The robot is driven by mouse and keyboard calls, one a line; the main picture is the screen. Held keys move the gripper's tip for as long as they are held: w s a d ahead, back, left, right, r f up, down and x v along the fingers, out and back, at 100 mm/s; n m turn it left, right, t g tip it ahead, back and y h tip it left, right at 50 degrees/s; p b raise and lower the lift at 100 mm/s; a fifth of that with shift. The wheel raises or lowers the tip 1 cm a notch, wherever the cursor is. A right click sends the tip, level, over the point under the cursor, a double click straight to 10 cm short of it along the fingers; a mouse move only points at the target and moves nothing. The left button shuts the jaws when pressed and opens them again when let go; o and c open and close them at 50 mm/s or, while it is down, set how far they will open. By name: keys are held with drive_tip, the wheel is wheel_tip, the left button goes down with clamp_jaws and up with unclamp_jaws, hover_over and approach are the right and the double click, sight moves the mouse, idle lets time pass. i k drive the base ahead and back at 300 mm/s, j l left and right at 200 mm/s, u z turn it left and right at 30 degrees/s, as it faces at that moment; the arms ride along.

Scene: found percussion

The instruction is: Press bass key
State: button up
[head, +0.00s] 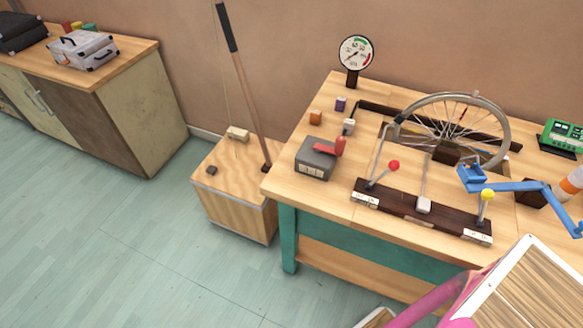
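No key carries a readable bass label, so I cannot tell for certain which is the bass key. A wooden box (233,212) stands on the floor left of the workbench, with an upright dark-gripped pole (242,90) and a thin string down to a pale block (237,133). A small dark block (211,170) sits on the box's top near its left corner. On the bench, a dark wooden bar (420,220) carries a red-knobbed lever (393,165), a white-ended lever (424,204) and a yellow-knobbed lever (487,196). I cannot make out my gripper.
The workbench (325,205) also bears a spoked wheel (453,130), a gauge (355,52), a grey box with a red part (317,158), a green device (563,136) and blue bars (515,186). Floor at left is clear.

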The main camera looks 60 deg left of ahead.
sight(211, 169)
drive_tip(key=u, duration=2.65)
